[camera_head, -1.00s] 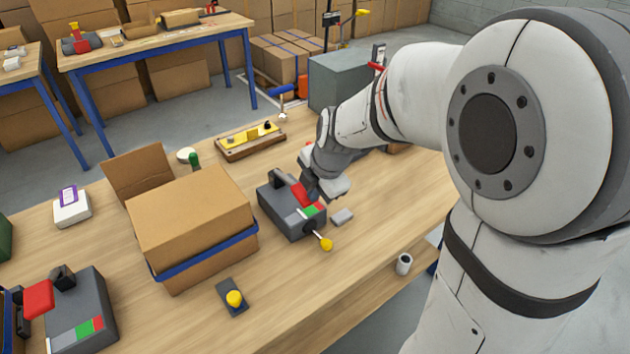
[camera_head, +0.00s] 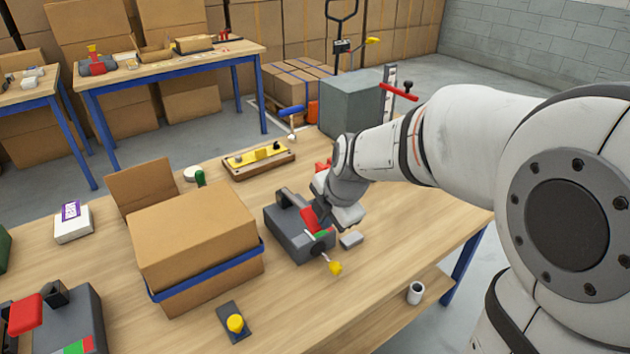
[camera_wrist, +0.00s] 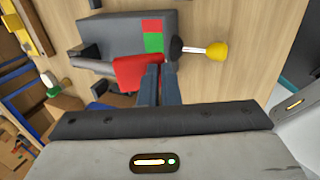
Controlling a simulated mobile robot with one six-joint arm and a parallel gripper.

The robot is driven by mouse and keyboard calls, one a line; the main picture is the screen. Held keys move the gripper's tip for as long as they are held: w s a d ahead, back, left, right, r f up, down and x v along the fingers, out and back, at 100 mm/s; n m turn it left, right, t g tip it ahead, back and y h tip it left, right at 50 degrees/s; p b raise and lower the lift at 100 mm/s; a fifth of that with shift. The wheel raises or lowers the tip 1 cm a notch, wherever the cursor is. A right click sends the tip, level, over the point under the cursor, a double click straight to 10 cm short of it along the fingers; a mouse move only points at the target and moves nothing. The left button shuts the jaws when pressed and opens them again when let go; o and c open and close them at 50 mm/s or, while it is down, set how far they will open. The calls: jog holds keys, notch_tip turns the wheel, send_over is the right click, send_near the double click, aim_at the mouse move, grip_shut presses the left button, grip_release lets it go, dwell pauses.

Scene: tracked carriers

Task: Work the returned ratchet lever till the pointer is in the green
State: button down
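The grey ratchet box (camera_head: 285,240) stands on the wooden table, with a red lever (camera_head: 311,221) and a red-and-green gauge. In the wrist view, the red lever (camera_wrist: 132,72) lies beside and partly behind my fingertips; the gauge's green field (camera_wrist: 154,43) is beyond them. A yellow knob on a short rod (camera_wrist: 216,52) sticks out of the box's end. My gripper (camera_wrist: 160,75) points at the box with its fingers close together, seemingly shut with nothing between them. It looks close against the red lever, but I cannot tell whether they touch. The pointer is not clear.
A cardboard box with a blue band (camera_head: 200,240) stands left of the ratchet box. A second grey box with a red lever (camera_head: 26,314) is at lower left. A small grey block (camera_head: 351,240) lies close by.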

jog(key=shift+s+a+f, duration=0.1)
jog(key=shift+s+f, duration=0.15)
jog(key=shift+f, duration=0.1)
jog(key=p+v, duration=0.2)
jog(key=v, duration=1.2)
jog(key=shift+d+r, duration=0.15)
jog(key=shift+d, duration=0.25)
jog(key=shift+s, duration=0.15)
jog(key=s+d+f+m+h, duration=0.1)
jog(key=s+d+f+m, duration=0.2)
jog(key=m, duration=0.9)
jog(key=s+d+f+m+g+h, duration=0.1)
jog(key=s+d+f+m, duration=0.2)
jog(key=m, duration=0.9)
jog(key=shift+s+d+f+g, duration=0.2)
jog(key=shift+s+f+g, duration=0.1)
jog(key=shift+s+f, duration=2)
jog(key=shift+s+r, duration=0.4)
jog(key=shift+r, duration=0.1)
